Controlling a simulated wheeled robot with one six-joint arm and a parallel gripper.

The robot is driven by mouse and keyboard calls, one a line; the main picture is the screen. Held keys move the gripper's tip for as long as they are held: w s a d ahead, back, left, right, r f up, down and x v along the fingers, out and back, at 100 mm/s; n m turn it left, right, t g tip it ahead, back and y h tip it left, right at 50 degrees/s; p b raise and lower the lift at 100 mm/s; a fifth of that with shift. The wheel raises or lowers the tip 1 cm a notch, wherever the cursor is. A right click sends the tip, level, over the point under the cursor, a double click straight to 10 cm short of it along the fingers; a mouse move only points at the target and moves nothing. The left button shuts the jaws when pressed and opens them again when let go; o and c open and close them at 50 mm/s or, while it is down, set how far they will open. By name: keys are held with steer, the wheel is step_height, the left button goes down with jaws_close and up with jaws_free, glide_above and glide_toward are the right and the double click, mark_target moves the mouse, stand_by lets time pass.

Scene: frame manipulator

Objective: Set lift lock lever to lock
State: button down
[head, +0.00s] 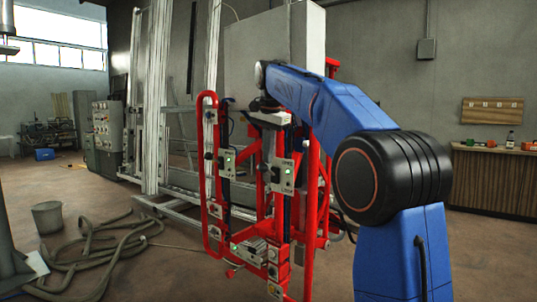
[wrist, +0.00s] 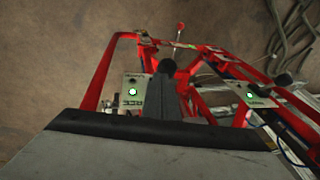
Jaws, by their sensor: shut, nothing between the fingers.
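My gripper (wrist: 167,67) is the dark tapered shape in the wrist view, shut and empty, above the red manipulator frame (wrist: 112,68). A grey control box (wrist: 133,92) with a lit green lamp and a partly covered label lies just left of the fingers. A second box (wrist: 250,95) with a green lamp is to the right, with a black knob (wrist: 283,80) near it. A thin lever with a red knob (wrist: 180,27) stands beyond the fingertips. In the head view, one box (head: 283,175) faces me below my arm. I cannot tell which lever is the lift lock lever.
A large pale panel (head: 255,50) hangs behind the frame. Hoses (head: 95,250) and a bucket (head: 47,217) lie on the floor at left. A wooden counter (head: 495,180) stands at right. The brown floor between the hoses and the frame is mostly clear.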

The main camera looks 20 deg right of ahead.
mark_target(260, 167)
steer(key=shift+s+a+f+t+h, duration=0.45)
steer(key=shift+a+f+h, duration=0.1)
steer(key=shift+a+h, duration=0.2)
steer(key=a+f+h, duration=0.1)
steer(key=s+f+t+h, duration=0.1)
steer(key=h, duration=0.1)
steer(key=shift+a+f+n+t, duration=0.25)
steer(key=shift+a+f+n, duration=0.05)
steer(key=shift+a+f, duration=0.1)
steer(key=f+t+h, duration=0.1)
steer(key=f, duration=0.1)
steer(key=a+f+h, duration=0.1)
steer(key=f, duration=0.1)
steer(key=shift+s+t+h, duration=0.15)
steer(key=shift+t+h, duration=0.2)
steer(key=shift+t, duration=0.05)
steer(key=shift+r, duration=0.85)
